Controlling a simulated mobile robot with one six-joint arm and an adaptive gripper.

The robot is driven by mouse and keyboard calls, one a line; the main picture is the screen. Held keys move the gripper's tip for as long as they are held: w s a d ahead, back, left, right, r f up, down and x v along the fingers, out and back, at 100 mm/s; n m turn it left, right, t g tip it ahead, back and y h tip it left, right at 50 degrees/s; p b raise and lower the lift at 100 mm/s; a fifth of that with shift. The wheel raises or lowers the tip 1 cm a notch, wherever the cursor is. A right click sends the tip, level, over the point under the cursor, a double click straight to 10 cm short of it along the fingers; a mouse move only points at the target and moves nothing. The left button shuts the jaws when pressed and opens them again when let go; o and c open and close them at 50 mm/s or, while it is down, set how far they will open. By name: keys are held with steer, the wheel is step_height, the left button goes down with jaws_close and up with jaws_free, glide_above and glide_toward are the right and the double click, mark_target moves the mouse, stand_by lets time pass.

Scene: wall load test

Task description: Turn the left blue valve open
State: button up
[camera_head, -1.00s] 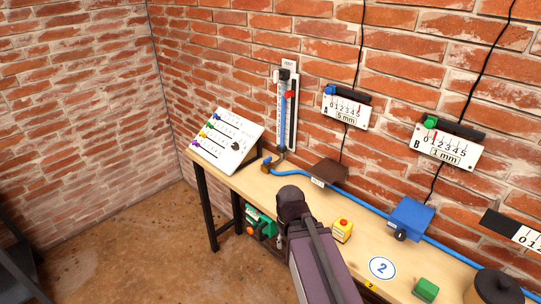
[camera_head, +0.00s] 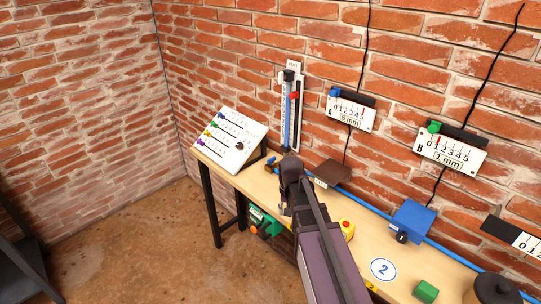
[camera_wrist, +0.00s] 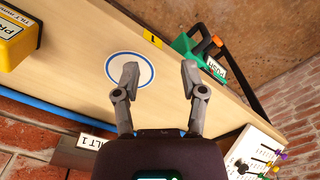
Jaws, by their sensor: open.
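A round white disc with a blue ring (camera_wrist: 118,60) lies under the left finger.
A white panel with coloured knobs (camera_head: 232,140) stands left of the fitting. A vertical gauge (camera_head: 290,108) is on the brick wall. A brown plate (camera_head: 333,172), a blue box (camera_head: 411,216) and a yellow box (camera_wrist: 16,38) are on the bench. A green device (camera_wrist: 186,43) is at its edge.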

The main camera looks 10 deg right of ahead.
mark_target(272, 158)
steer(key=w+r+m+p, duration=0.2)
steer(key=w+r, duration=0.1)
steer(key=w, duration=0.8)
steer(key=w+r+m+p, duration=0.3)
steer(key=w, duration=0.9)
steer(key=w+r+m+p, duration=0.3)
steer(key=w, duration=0.8)
steer(key=shift+w, duration=0.35)
step_height(272, 158, down, 12)
steer(key=b, duration=1.1)
steer(key=shift+b, duration=0.3)
jaws_close()
